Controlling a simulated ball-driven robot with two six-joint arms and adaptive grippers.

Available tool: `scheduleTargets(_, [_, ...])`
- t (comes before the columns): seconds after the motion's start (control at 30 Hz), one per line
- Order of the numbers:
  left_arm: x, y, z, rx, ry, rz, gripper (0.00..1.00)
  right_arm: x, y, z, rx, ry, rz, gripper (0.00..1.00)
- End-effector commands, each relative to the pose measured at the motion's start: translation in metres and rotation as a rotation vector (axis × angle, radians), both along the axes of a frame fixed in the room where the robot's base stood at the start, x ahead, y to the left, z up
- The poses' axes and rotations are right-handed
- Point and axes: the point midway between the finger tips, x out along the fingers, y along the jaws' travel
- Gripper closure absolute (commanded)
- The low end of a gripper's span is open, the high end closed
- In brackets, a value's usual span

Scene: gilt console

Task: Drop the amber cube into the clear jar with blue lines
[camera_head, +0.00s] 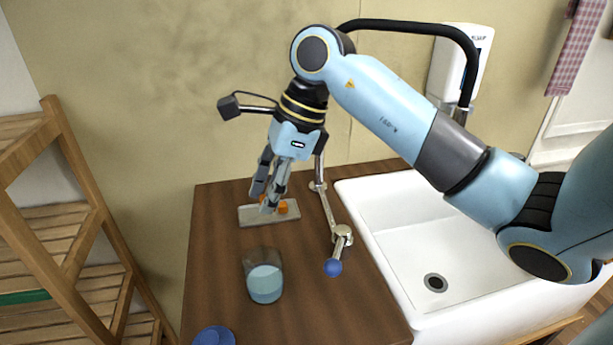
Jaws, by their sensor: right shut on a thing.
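My right gripper (267,207) points down over a small pale tray (251,216) on the wooden counter. Its fingers are shut on a small amber thing (262,198), which I take for the amber cube; the fingers hide most of it. Another orange piece (283,207) shows on the tray just right of the fingertips. The clear jar (264,277) stands upright on the counter, in front of the tray, with a bluish lower part; separate blue lines are too small to make out. My left gripper is not in view.
A blue cup (214,337) is at the bottom edge, left of the jar. A metal tap with a blue knob (333,267) stands right of the jar, beside the white sink (400,225). A wooden shelf (60,215) is at the left. The counter between tray and jar is clear.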

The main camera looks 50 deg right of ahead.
Motion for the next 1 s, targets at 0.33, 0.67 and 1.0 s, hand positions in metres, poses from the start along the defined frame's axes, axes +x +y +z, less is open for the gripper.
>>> scheduleTargets(0.33, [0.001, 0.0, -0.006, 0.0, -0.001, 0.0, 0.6, 0.003, 0.011, -0.009, 0.003, 0.007, 0.007, 0.93])
scheduleTargets(0.67, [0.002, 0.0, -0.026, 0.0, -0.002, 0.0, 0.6, 0.003, 0.011, -0.049, 0.004, 0.007, 0.007, 0.93])
scheduleTargets(1.0, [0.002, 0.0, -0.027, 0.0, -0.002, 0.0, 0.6, 0.003, 0.011, -0.053, 0.004, 0.006, 0.007, 0.93])
